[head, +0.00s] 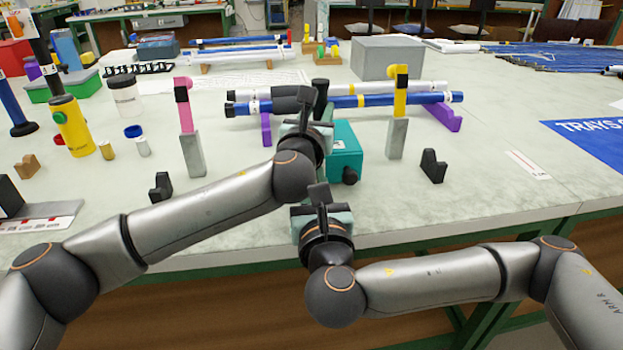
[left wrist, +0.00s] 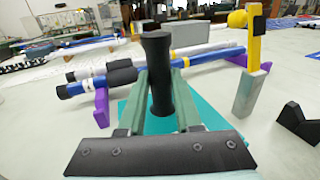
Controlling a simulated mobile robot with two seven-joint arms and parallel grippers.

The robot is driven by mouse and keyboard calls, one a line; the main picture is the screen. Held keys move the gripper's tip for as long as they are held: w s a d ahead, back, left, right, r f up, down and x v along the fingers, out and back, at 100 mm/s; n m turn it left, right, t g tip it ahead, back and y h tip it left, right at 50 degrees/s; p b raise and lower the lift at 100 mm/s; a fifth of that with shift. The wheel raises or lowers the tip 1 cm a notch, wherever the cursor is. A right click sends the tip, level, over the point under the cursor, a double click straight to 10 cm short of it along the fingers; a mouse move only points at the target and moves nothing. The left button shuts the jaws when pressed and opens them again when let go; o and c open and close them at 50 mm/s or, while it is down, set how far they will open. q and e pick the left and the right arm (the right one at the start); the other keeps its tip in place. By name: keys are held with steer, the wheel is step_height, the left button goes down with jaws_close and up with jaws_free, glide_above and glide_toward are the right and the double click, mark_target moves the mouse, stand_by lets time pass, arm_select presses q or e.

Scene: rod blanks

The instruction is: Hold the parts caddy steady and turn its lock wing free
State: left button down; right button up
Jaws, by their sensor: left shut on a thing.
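The parts caddy is a teal box (head: 346,152) standing on the pale bench near its front edge. A black upright post (left wrist: 157,62) rises from it. My left gripper (head: 314,112) is shut on this post; in the left wrist view its green fingers (left wrist: 157,95) stand on both sides of it. A dark round knob (head: 349,175), which looks like the lock wing, sticks out of the caddy's near face. My right gripper (head: 319,196) is in front of the bench edge, left of and below the knob, apart from it. Its finger gap is not clear.
Behind the caddy, blue and white rods (head: 350,101) rest on purple supports (head: 447,116). Grey blocks with a pink top (head: 184,108) and a yellow top (head: 400,90) flank the caddy. A black bracket (head: 433,166) stands at right. Bench space right of it is mostly clear.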

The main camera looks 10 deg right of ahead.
jaws_close()
steer(key=shift+s+a+f, duration=0.1)
steer(key=shift+a, duration=0.1)
stand_by(1.1)
steer(key=shift+o, duration=2.2)
jaws_free()
steer(key=shift+d, duration=0.1)
steer(key=s, duration=1.2)
steer(key=shift+a, duration=0.2)
